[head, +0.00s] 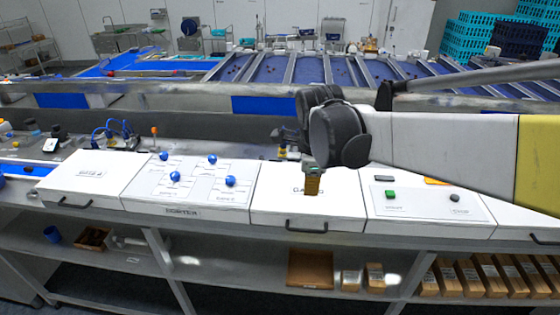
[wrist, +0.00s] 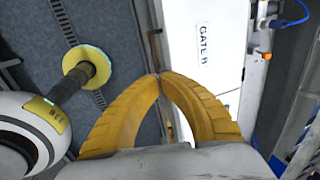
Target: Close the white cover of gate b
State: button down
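The white cover of gate B (head: 280,196) lies flat and level with the panels beside it in the head view. No gap under it is visible. Its dark handle (head: 306,228) is on the front face. In the wrist view the cover (wrist: 206,80) shows its "GATE B" label. My gripper (head: 312,193) appears in front of the cover's middle and hides part of the label. In the wrist view my gripper's yellow fingertips (wrist: 158,76) meet with nothing visible between them, near the cover's front edge. Contact with the cover cannot be told.
The gate A cover (head: 88,178) and the sorter panel with blue knobs (head: 190,195) are to the left. A panel with a green button (head: 415,208) is to the right. Shelves below hold a brown box (head: 310,268) and several cartons. Blue sorting lanes (head: 310,70) lie behind.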

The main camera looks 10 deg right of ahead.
jog(key=p+x, duration=0.1)
jog(key=x, duration=0.9)
jog(key=shift+f, duration=0.2)
jog(key=shift+w, duration=0.1)
notch_tip(320, 180, down, 11)
jog(key=t+b, duration=0.2)
jog(key=b, duration=0.9)
jog(key=shift+s+t+h, duration=0.3)
jog(key=shift+s+h, duration=0.1)
jog(key=shift+r, duration=0.25)
